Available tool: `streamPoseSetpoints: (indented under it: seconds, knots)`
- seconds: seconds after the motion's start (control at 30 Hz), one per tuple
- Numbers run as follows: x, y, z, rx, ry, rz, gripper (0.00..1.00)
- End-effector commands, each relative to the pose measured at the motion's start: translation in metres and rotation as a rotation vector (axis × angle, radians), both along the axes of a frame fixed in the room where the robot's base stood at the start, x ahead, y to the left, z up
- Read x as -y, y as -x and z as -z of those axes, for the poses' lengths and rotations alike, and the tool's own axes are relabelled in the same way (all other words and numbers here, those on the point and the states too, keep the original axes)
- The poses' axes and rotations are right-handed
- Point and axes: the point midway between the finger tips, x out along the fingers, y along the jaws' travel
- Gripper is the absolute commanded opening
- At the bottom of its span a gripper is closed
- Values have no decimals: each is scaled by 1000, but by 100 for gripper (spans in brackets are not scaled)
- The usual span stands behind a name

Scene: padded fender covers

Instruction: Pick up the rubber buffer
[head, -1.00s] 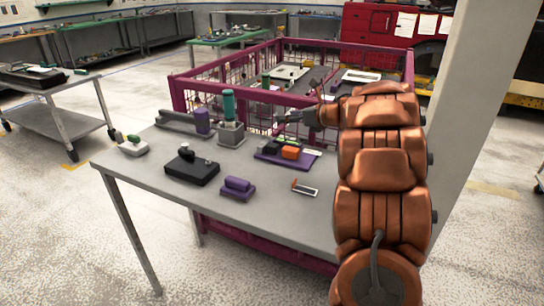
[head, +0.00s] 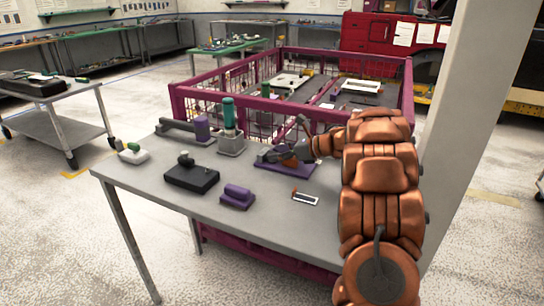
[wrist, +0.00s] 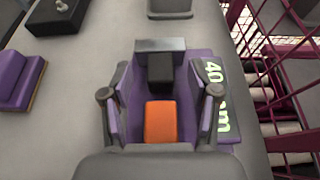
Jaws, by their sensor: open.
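An orange block (wrist: 160,121), which I take to be the rubber buffer, lies between my open fingers in the wrist view. A dark block (wrist: 160,68) stands just beyond it. A purple plate (wrist: 214,75) marked with pale "40" lettering lies under or beside them; it also shows on the table in the head view (head: 290,169). My gripper (wrist: 160,100) has one finger on each side of the orange block, with gaps visible. In the head view my gripper (head: 287,153) is low over the plate and largely hides the blocks.
On the grey table (head: 255,205) are a purple block (head: 237,196), a black box (head: 191,178), a green-handled tool in a grey stand (head: 230,140) and a small white-framed piece (head: 305,198). A magenta mesh crate (head: 185,100) stands behind; a pillar (head: 475,100) rises at right.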

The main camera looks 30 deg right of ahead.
Motion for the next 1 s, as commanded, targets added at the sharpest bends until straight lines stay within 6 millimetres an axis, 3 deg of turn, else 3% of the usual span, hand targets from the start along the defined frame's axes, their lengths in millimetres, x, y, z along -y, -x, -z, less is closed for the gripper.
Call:
streamPoseSetpoints:
  seconds: [0.13,0.4,1.0]
  knots:
    - [-7,-10,4,1,0,-2,60]
    - [-7,-12,5,1,1,1,60]
    - [-7,-12,5,1,1,1,0]
